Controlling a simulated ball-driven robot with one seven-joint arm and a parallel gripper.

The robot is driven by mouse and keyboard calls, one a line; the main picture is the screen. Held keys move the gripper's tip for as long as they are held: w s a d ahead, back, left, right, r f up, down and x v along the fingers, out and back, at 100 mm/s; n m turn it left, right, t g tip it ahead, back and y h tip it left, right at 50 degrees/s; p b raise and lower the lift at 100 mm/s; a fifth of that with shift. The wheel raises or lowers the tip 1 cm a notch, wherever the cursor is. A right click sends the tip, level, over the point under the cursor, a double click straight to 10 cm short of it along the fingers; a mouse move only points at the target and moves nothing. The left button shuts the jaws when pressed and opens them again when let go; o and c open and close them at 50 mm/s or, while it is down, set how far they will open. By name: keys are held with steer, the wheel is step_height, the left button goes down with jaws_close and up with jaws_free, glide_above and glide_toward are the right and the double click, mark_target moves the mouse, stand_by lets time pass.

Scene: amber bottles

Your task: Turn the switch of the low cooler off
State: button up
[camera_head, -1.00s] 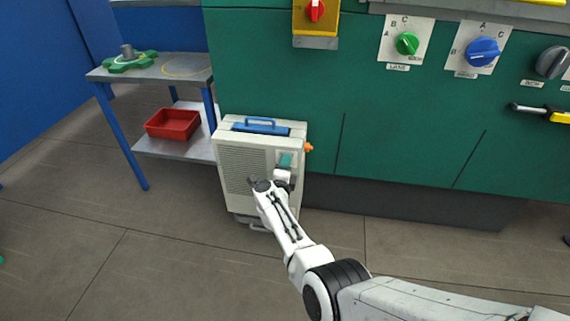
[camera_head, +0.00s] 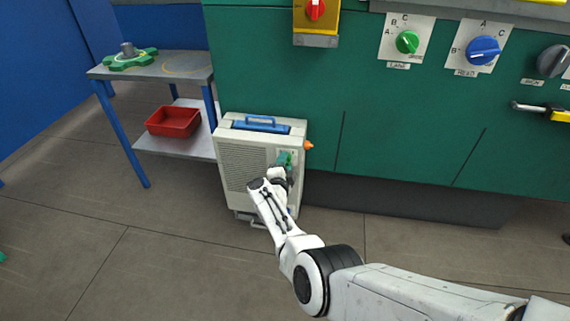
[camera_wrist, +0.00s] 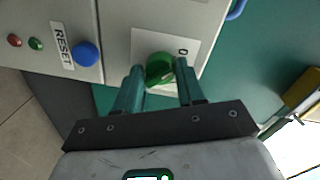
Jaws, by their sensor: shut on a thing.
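The low cooler (camera_head: 243,165) is an off-white box with a grille front and a blue handle on top, standing on the floor against the green cabinet. Its switch is a green knob (camera_wrist: 159,66) on a white plate; a "0" mark shows to the right of the knob in the wrist view. My gripper (camera_wrist: 160,80) has its two teal fingers on either side of the knob and is shut on it. In the head view my gripper (camera_head: 284,161) is at the upper right of the cooler's front, largely hiding the switch.
Beside the switch are a blue button (camera_wrist: 86,54) labelled RESET and small red and green lamps. An orange part (camera_head: 308,146) sticks out of the cooler's right side. A blue-legged table with a red bin (camera_head: 173,122) stands left. The floor in front is clear.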

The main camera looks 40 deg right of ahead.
steer(key=shift+r, duration=0.15)
steer(key=o, duration=1)
steer(key=p+v, duration=0.7)
steer(key=v, duration=0.3)
steer(key=shift+s+a, duration=0.25)
